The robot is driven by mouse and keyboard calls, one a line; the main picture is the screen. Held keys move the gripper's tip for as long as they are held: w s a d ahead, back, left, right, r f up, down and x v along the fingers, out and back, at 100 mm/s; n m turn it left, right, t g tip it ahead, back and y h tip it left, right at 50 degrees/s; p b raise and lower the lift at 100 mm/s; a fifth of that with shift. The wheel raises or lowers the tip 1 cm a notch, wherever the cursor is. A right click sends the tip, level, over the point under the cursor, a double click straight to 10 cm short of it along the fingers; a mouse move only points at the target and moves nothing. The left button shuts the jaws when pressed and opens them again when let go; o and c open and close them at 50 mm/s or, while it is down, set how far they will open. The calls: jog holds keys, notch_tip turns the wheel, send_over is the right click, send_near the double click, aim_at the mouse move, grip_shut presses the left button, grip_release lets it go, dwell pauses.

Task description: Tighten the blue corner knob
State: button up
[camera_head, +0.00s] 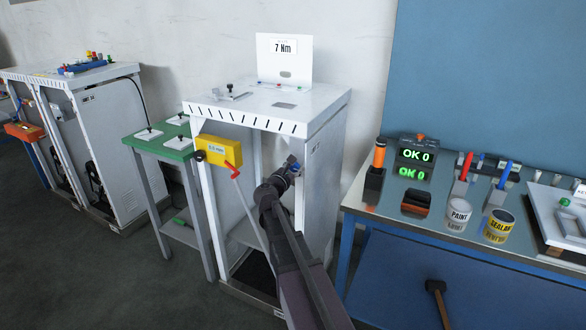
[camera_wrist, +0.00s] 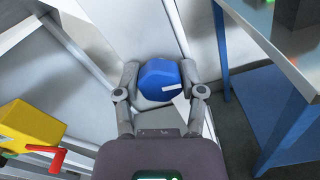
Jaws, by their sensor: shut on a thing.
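The blue corner knob (camera_wrist: 158,80) is a faceted blue knob with a small white mark on its lower right face. It sits at the front corner of the white cabinet (camera_head: 328,140). My gripper (camera_wrist: 160,72) has one finger on each side of the knob and is shut on it. In the head view my gripper (camera_head: 291,168) reaches the cabinet's right front post, and only a small bit of blue shows there. My gripper and arm hide most of the knob in that view.
A yellow box (camera_head: 216,150) with a red handle hangs on the cabinet's front left. A "7 Nm" sign (camera_head: 283,47) stands on top. A blue workbench (camera_head: 420,226) with tools and cans is at right. A green table (camera_head: 158,149) stands at left.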

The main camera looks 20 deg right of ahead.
jog(key=m, duration=0.4)
jog(key=shift+d, duration=0.15)
jog(key=m, duration=0.8)
jog(key=shift+m, duration=0.3)
jog(key=m, duration=0.4)
jog(key=shift+f, duration=0.1)
jog(key=o, duration=1.2)
jog(key=shift+c, duration=0.2)
jog(key=shift+s, duration=0.1)
jog(key=v, duration=1.2)
